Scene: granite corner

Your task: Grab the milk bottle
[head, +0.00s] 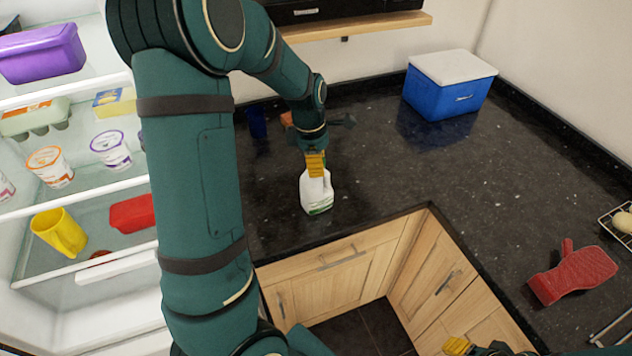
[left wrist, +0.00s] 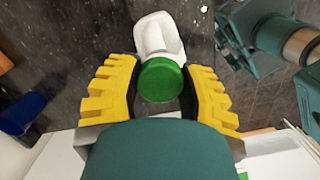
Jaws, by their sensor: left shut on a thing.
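The milk bottle (head: 317,197) is white, with a green patch low on its side, over the dark counter in the head view. In the left wrist view the bottle (left wrist: 157,35) shows its green cap (left wrist: 162,78) towards me. My left gripper (head: 315,166) is at the bottle's top, its yellow fingers shut on it from both sides; they also show in the left wrist view (left wrist: 163,75). The bottle looks upright; I cannot tell whether its base touches the counter. Part of my right gripper (head: 458,346) shows at the bottom edge, far from the bottle.
An open fridge with shelves of food (head: 90,195) stands at the left. A blue cooler with a white lid (head: 445,95) stands at the back right. A red mitt (head: 578,274) and a wire rack lie at the right. A dark blue cup (head: 257,122) is behind my left arm. The counter's middle is clear.

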